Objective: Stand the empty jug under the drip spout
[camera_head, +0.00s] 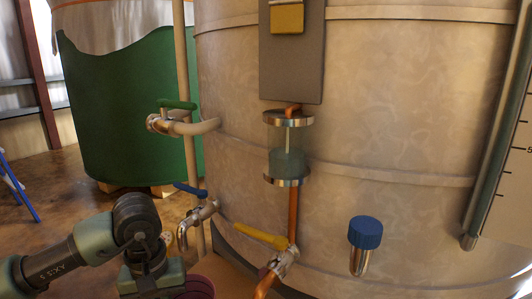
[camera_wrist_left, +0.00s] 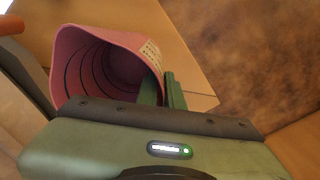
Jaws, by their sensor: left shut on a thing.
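A pink jug (camera_wrist_left: 66,57) shows in the left wrist view with its open mouth towards the camera; dark rings line its inside, and I see no contents. My left gripper (camera_wrist_left: 161,84) is shut on the jug's wall near the rim. In the head view the jug (camera_head: 199,287) shows only as a maroon piece at the bottom edge, beside my left wrist. A tap with a blue handle and a down-curved spout (camera_head: 182,238) stands out from the tank, above and left of the jug. I cannot tell whether it drips. My right gripper is not in view.
The large pale tank (camera_head: 390,110) fills the middle and right. A yellow-handled valve (camera_head: 262,236) on a copper pipe, a glass sight cylinder (camera_head: 287,160) and a blue-capped fitting (camera_head: 365,233) stand out from it. A green-handled valve (camera_head: 178,105) is higher up. A green tank (camera_head: 125,120) stands behind.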

